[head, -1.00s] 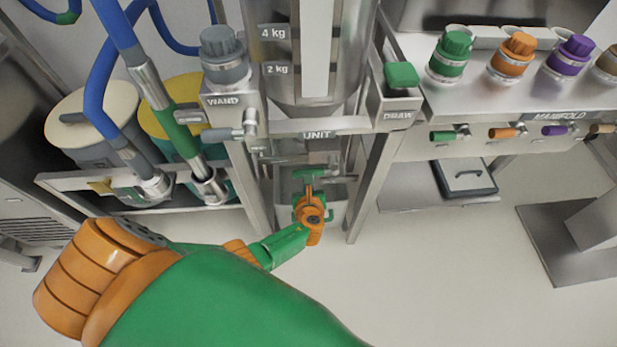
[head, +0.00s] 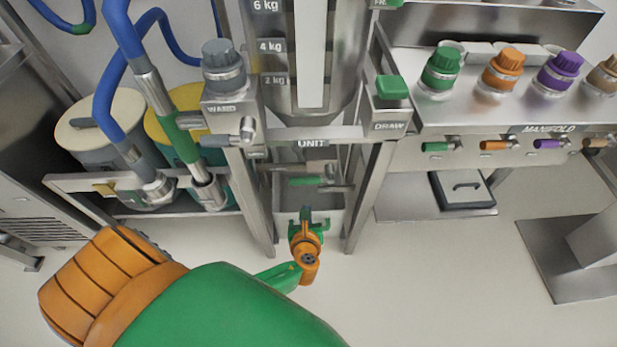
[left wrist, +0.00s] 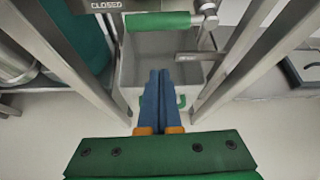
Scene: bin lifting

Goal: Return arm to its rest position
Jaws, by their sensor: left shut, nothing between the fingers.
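My left arm comes in from the lower left in the head view. Its gripper (head: 307,217) is in front of the grey bin (head: 334,222) under the unit. In the left wrist view its blue fingers (left wrist: 160,82) are together and empty, pointing toward the bin (left wrist: 130,72). A green hook-like part shows just beside the fingertips; I cannot tell whether they touch it. The green valve handle (head: 306,181) above the bin is clear of the gripper; it also shows in the left wrist view (left wrist: 158,21). My right gripper is not in view.
Metal legs (head: 366,200) of the unit flank the bin. Hoses and drums (head: 100,125) stand at the left. The manifold bench (head: 500,107) is at the right, with a dark tray (head: 463,190) below. Floor (head: 420,285) at the lower right is open.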

